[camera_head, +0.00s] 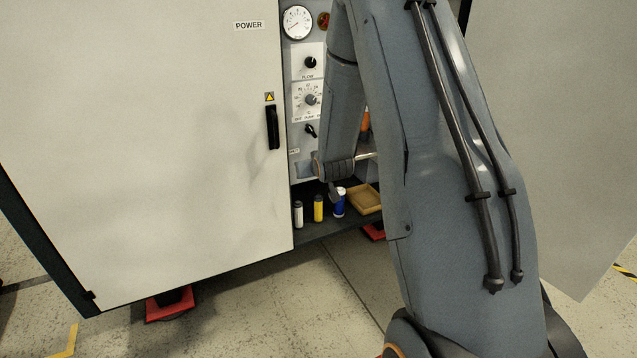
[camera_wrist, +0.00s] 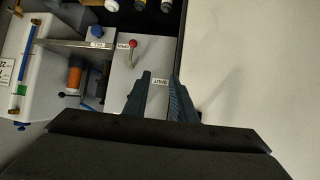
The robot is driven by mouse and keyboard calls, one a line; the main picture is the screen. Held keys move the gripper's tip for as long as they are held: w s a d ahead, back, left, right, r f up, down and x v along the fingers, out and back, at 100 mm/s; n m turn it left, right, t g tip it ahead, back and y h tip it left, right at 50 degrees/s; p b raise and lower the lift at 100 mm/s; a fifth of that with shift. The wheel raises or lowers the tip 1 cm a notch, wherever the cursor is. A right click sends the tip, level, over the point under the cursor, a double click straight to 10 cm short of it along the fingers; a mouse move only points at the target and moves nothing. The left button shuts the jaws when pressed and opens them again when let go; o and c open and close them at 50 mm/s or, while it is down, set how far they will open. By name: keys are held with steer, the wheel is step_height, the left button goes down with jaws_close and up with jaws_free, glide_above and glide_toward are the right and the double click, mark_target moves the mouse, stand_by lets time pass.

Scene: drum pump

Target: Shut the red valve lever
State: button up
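A SHUT label (camera_wrist: 159,82) sits further right, near my fingertips. My gripper (camera_wrist: 161,77) is open, with a gap between its two dark fingers and nothing in it. The lever is ahead and to the left of the fingertips, apart from them. In the head view my arm hides the lever.
A pale cabinet door (camera_head: 150,120) with a black handle (camera_head: 272,128) stands left of my arm. Bottles (camera_head: 318,208) and a tan tray (camera_head: 365,198) sit on the lower shelf. An orange cylinder (camera_wrist: 74,79) is left of the lever. A pale panel (camera_wrist: 250,70) borders the right.

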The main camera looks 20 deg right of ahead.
steer(key=w+d+f+t+h+b, duration=0.2)
steer(key=w+d+f+t+b, duration=0.45)
steer(key=w+d+f, duration=0.35)
steer(key=shift+m, duration=0.3)
steer(key=w+b, duration=0.1)
steer(key=w+f, duration=0.1)
steer(key=w, duration=0.1)
steer(key=w+d+b, duration=0.1)
steer(key=w, duration=0.1)
steer(key=shift+w+f+b, duration=0.15)
steer(key=shift+w+b, duration=0.05)
steer(key=shift+b, duration=0.15)
jaws_close()
stand_by(0.6)
